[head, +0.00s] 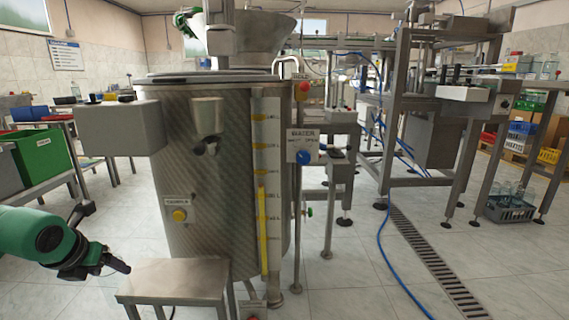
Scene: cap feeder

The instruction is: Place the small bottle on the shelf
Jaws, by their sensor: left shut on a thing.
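My left gripper (112,264) is at the lower left, at the end of my green arm, beside a low metal stand (175,278). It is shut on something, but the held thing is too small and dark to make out. I cannot pick out one small bottle with certainty. Several bottles stand on the shelf rack (545,84) at the far right, well away from the gripper. My right gripper is not in view.
A large steel tank (215,190) with a yellow level gauge fills the middle. A green crate (45,150) is on a rack at left. A blue hose (383,250) and a drain grate (435,265) cross the floor. A bottle crate (508,214) stands on the floor at right.

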